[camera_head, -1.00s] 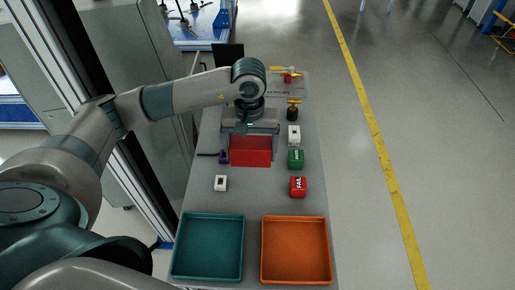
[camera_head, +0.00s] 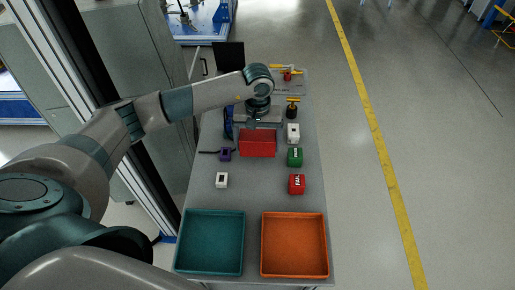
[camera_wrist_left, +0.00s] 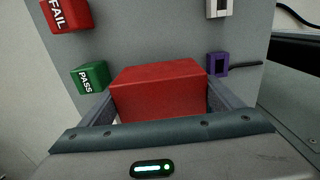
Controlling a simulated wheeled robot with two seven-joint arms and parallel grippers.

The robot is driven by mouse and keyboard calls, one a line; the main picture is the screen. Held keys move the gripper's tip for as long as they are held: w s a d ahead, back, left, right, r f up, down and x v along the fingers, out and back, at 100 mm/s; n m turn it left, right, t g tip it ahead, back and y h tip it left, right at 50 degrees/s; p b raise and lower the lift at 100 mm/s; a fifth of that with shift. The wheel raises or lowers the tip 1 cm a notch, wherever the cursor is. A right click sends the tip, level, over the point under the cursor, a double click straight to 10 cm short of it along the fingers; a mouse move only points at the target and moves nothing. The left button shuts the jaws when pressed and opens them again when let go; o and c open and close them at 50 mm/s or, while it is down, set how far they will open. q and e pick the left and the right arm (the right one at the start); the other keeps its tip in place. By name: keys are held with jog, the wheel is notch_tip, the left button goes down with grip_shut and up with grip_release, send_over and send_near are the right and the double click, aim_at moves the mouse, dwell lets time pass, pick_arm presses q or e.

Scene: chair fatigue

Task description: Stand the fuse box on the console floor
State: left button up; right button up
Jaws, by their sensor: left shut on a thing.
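The fuse box, a plain red block (camera_head: 257,143), is held between the fingers of my left gripper (camera_head: 257,128). In the left wrist view the red box (camera_wrist_left: 160,90) fills the gap between the two grey fingers (camera_wrist_left: 160,102). It is over the middle of the grey table (camera_head: 258,188); I cannot tell whether its underside touches the top. I see no part clearly marked as the console floor. My right gripper is out of view.
Right of the box stand a white block (camera_head: 293,133), a green PASS block (camera_head: 295,157) and a red FAIL block (camera_head: 297,184). Left are a purple piece (camera_head: 225,154) and a white piece (camera_head: 222,180). Teal (camera_head: 209,273) and orange (camera_head: 295,273) trays fill the near end.

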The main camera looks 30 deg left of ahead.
aim_at(257, 150)
pick_arm(q)
notch_tip(257, 150, down, 3)
jog(key=shift+r+p, duration=0.15)
jog(key=shift+p, duration=0.5)
jog(key=shift+f, duration=0.2)
jog(key=shift+f, duration=0.15)
jog(key=o, duration=1.1)
jog(key=shift+r, duration=0.25)
